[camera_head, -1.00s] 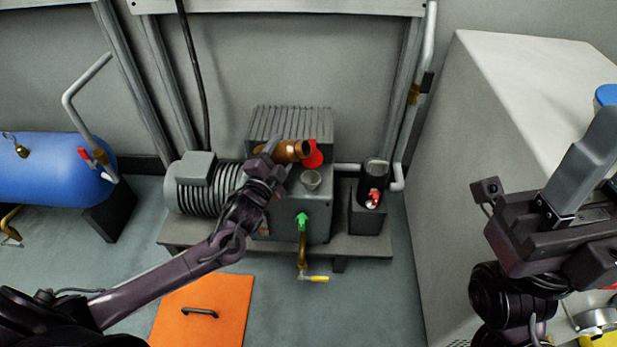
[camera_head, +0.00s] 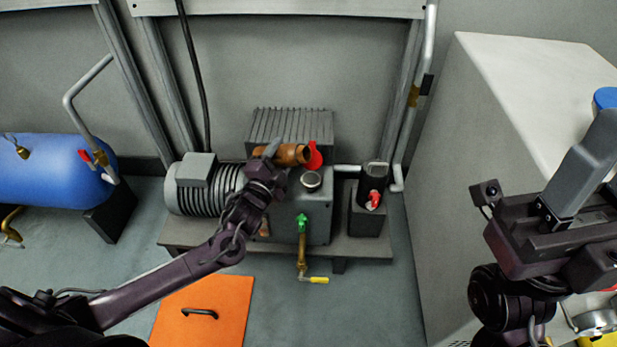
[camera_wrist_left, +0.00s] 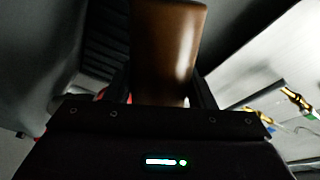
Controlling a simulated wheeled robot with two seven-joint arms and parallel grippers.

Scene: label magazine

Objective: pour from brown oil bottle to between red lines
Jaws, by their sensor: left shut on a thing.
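The brown oil bottle (camera_head: 284,155) lies almost level above the grey pump box (camera_head: 318,222), its open mouth towards the right. My left gripper (camera_head: 270,155) is shut around the bottle; in the left wrist view the brown bottle body (camera_wrist_left: 168,50) stands between its fingers. A round filler opening (camera_head: 311,181) with a pale rim and dark inside is on the box top, just below and right of the bottle mouth. No stream of oil can be made out. A small brownish patch (camera_head: 264,228) shows on the box front; red lines cannot be made out. My right gripper (camera_head: 585,165) is at the right edge, its jaws unclear.
A red round part (camera_head: 314,156) is behind the bottle mouth.

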